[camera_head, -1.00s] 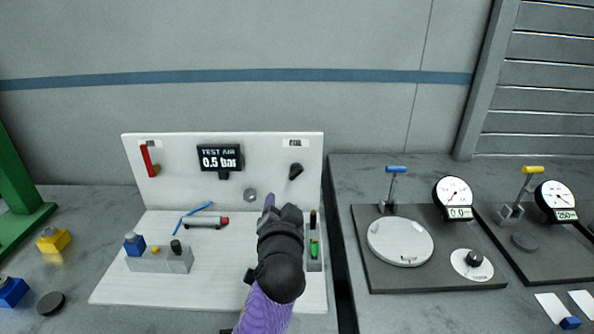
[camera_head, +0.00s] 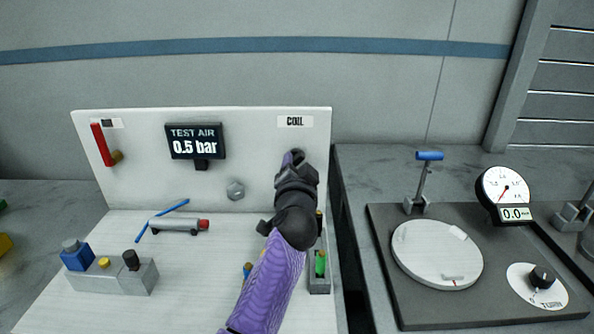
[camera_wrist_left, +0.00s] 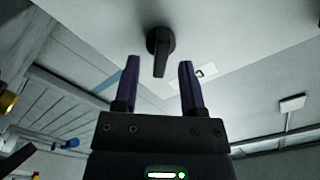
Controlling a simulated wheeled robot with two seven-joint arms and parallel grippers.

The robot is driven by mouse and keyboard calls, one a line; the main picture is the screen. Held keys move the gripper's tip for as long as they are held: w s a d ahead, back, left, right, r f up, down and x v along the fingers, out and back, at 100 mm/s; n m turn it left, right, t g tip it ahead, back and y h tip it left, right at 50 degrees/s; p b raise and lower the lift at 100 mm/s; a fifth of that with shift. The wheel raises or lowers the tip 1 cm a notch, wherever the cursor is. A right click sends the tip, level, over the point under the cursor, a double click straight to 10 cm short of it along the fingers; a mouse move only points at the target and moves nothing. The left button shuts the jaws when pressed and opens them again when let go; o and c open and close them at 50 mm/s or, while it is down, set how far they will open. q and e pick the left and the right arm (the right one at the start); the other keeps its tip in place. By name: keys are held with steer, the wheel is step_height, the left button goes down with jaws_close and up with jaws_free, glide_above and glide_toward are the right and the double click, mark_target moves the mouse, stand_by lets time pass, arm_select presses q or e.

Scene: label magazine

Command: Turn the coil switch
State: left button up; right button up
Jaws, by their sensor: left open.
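The coil switch is a black knob (camera_wrist_left: 160,45) on the white upright panel, seen in the left wrist view just beyond and between my fingertips. My left gripper (camera_wrist_left: 157,66) is open, with one purple-black finger on each side of the knob's line; I cannot tell whether either finger touches it. In the head view the left gripper (camera_head: 293,157) is at the panel below the COIL label (camera_head: 295,121), and my wrist hides most of the knob. My right gripper is not in view.
The white panel (camera_head: 258,150) also carries a red lever (camera_head: 101,145), a TEST AIR display (camera_head: 195,141) reading 0.5 bar and a hex fitting (camera_head: 235,190). A grey block (camera_head: 125,275) and a small cylinder (camera_head: 180,225) lie left. A gauge rig (camera_head: 400,295) stands right.

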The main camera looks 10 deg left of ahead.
arm_select(q)
steer(key=shift+w+a, duration=0.2)
steer(key=shift+w, duration=0.75)
jaws_close()
